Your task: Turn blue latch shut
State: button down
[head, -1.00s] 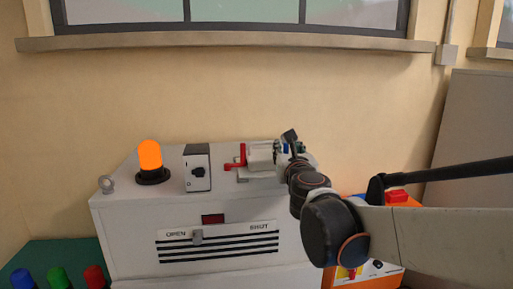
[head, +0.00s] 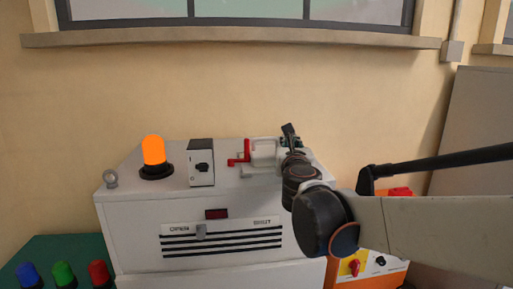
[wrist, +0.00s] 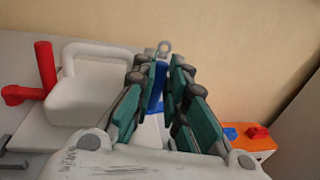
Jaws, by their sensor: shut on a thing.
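The blue latch (wrist: 157,88) shows in the wrist view between the two green-padded fingers of my gripper (wrist: 162,80). My gripper is shut on the blue latch, and the pads hide part of it. In the head view my gripper (head: 289,141) is at the right end of the white machine's top, mostly behind my arm. The latch itself cannot be made out there.
A red lever (head: 241,153) and a white block (head: 263,151) stand left of my gripper. An orange lamp (head: 154,151) and a switch box (head: 201,163) stand farther left. An orange box (head: 380,263) with a red knob is at the lower right.

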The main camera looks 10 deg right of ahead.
jog(key=shift+w+a+m+g+h+b, duration=0.2)
jog(key=shift+m+h+b, duration=0.25)
jog(key=shift+h, duration=0.3)
jog(key=shift+w+a+m+g+h+b, duration=0.1)
jog(key=shift+w+m+g+h+b, duration=0.15)
jog(key=shift+m+h, duration=0.4)
jog(key=c, duration=1.6)
grip_release()
jog(key=shift+v, duration=3.85)
